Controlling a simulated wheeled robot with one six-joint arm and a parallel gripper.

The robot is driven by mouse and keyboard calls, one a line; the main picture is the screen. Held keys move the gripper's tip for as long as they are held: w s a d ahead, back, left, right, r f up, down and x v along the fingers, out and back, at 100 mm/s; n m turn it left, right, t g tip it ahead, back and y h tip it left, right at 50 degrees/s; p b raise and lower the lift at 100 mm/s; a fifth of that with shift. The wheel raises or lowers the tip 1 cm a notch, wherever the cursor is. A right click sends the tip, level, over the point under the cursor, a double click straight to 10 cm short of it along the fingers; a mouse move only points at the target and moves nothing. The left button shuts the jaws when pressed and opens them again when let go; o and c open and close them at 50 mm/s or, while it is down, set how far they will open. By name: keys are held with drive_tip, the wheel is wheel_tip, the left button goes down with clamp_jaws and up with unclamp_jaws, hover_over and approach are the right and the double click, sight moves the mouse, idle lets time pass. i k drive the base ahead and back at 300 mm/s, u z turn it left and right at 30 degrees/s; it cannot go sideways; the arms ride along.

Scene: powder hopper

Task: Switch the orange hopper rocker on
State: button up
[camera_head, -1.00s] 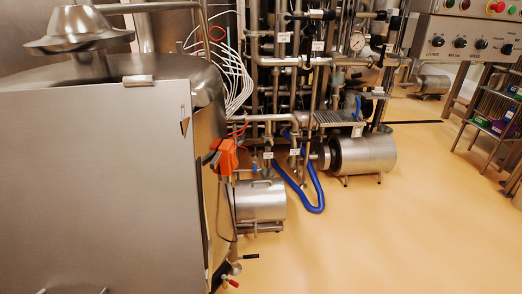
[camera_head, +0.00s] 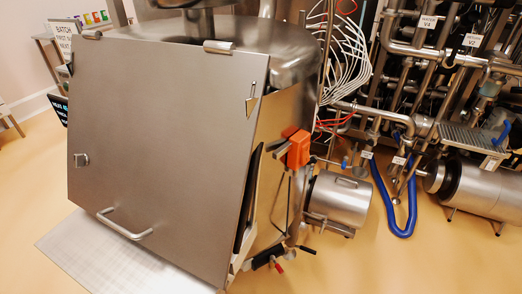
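The orange hopper rocker box (camera_head: 298,149) is mounted on the right side of the steel hopper (camera_head: 160,150), near its front right edge. It shows as a small orange block seen at an angle. I cannot tell from this view which way its rocker is set. My gripper is not in view.
A steel motor (camera_head: 338,198) sits low to the right of the hopper. A blue hose (camera_head: 408,215) loops on the floor by the pipework (camera_head: 425,65). A light metal plate (camera_head: 85,250) lies before the hopper. Open floor (camera_head: 395,265) is at the lower right.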

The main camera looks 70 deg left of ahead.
sight(305, 156)
drive_tip(key=u, duration=1.9)
drive_tip(key=k, duration=0.5)
drive_tip(key=z, duration=0.55)
drive_tip(key=i, duration=0.75)
drive_tip(key=u, duration=0.65)
